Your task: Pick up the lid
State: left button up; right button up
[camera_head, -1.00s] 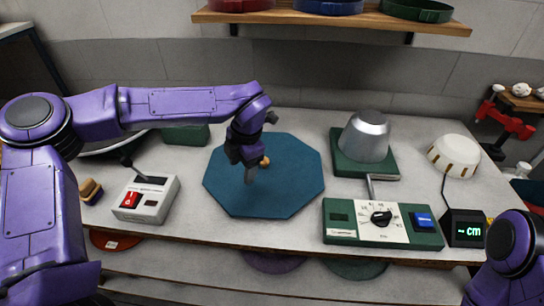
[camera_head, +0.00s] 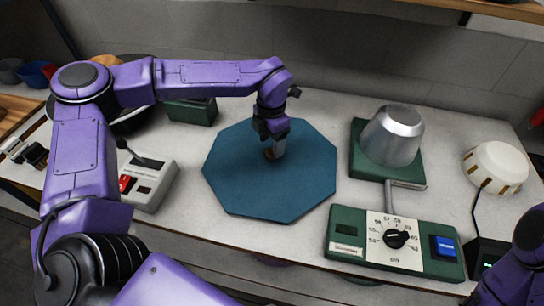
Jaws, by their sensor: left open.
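A flat teal octagonal piece (camera_head: 262,195), which looks like the lid, lies on the grey worktop in the middle of the head view.
A metal hat block on a green base (camera_head: 424,180) and a green dial box (camera_head: 345,252) stand to the right. A cream drum (camera_head: 495,167) is farther right. A grey switch box (camera_head: 148,190), a green box (camera_head: 191,110) and a dark pan (camera_head: 128,119) are left.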

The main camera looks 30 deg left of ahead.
pick_arm(q)
jog(key=shift+w+f, duration=0.1)
jog(key=shift+f, duration=0.9)
jog(key=shift+s, duration=0.2)
pick_arm(e)
jog(key=shift+s+r, duration=0.1)
jog(key=shift+r, duration=0.25)
pick_arm(q)
grip_shut()
jog(key=shift+r, duration=0.1)
